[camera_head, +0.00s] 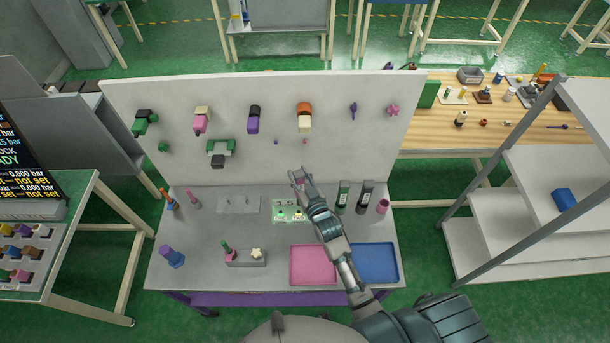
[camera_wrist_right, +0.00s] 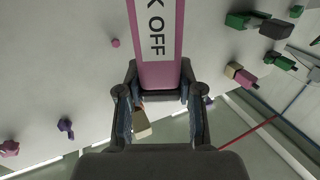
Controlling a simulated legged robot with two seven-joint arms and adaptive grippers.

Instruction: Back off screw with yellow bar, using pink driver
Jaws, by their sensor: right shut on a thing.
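My right gripper (camera_head: 301,178) is raised in front of the upright board's lower middle. It is shut on the pink driver (camera_head: 295,174), which fills the upper middle of the right wrist view (camera_wrist_right: 158,45) with the lettering "K OFF" on it. The driver's far end is out of the wrist view. An orange-and-cream piece (camera_head: 304,117) and a pink-and-cream piece (camera_head: 201,120) hang higher. I cannot make out which screw has a yellow bar. My left gripper is out of view.
The board (camera_head: 330,165) stands behind the grey bench. A pink tray (camera_head: 313,281) and a blue tray (camera_head: 395,262) lie at the bench front. Dark bottles (camera_head: 366,197), a pink cup (camera_head: 383,206) and a grey block (camera_head: 247,262) stand there. Shelves (camera_head: 530,220) are at right.

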